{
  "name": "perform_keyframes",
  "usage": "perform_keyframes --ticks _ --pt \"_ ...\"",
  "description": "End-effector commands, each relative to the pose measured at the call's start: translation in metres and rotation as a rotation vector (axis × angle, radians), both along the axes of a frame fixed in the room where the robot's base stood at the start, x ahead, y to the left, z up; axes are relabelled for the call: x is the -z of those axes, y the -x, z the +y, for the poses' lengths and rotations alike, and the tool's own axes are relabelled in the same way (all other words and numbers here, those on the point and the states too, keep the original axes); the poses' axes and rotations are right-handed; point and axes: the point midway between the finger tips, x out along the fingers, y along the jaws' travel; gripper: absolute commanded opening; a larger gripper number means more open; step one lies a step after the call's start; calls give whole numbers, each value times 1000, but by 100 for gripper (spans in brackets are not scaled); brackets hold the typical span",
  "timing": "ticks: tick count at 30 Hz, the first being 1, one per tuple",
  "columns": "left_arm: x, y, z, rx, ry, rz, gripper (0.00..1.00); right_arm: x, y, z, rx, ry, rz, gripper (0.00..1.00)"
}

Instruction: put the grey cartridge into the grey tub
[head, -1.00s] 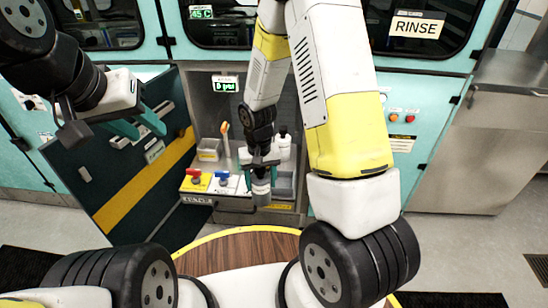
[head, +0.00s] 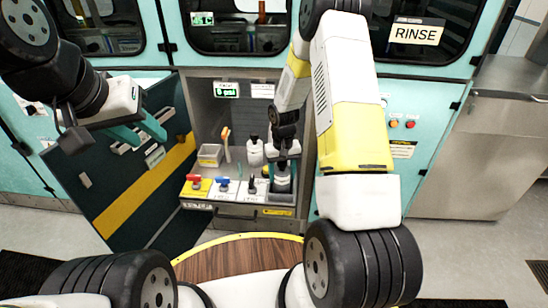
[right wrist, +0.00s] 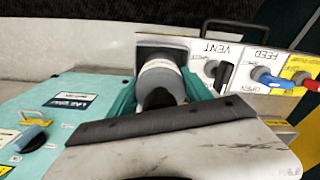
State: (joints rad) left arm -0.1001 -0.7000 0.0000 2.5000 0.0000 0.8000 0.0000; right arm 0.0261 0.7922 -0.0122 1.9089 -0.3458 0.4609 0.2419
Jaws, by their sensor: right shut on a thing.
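My right gripper (head: 283,168) is shut on the grey cartridge (head: 283,184), at the right end of the bay's ledge. In the right wrist view the cartridge (right wrist: 160,76) is a pale grey and dark cylinder between the teal fingers. The grey tub (head: 292,197) lies at and below the cartridge's lower end, partly hidden by it. In the right wrist view the tub's dark opening (right wrist: 150,52) surrounds the cartridge's far end; I cannot tell how deep the end reaches. My left gripper (head: 140,137) is open and empty at the left, by the open dark door.
A valve panel with red (head: 194,180), blue (head: 223,183) and black (head: 252,185) handles adjoins the tub's left side. Behind stand a beige-grey bin (head: 210,155), an orange-handled tool (head: 226,140) and a white bottle (head: 255,152). A round wooden table (head: 235,262) is in front.

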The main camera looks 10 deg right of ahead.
Motion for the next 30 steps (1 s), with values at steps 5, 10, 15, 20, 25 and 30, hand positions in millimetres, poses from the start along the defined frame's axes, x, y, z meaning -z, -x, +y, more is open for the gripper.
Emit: perform_keyframes --ticks 5,10,15,20,25,30 --pt "0 0 0 0 0 0 36 -1 -1 0 1 0 -3 4" --pt "0 0 0 0 0 0 36 2 -1 0 1 0 -2 63" --pt "0 0 0 0 0 0 36 2 -1 0 1 0 -2 79" --pt "0 0 0 0 0 0 36 2 0 0 1 0 -2 79" --pt "0 0 0 0 0 0 36 -6 -1 0 1 0 -4 79" --pt "0 0 0 0 0 0 36 -35 -2 0 3 0 -7 79"
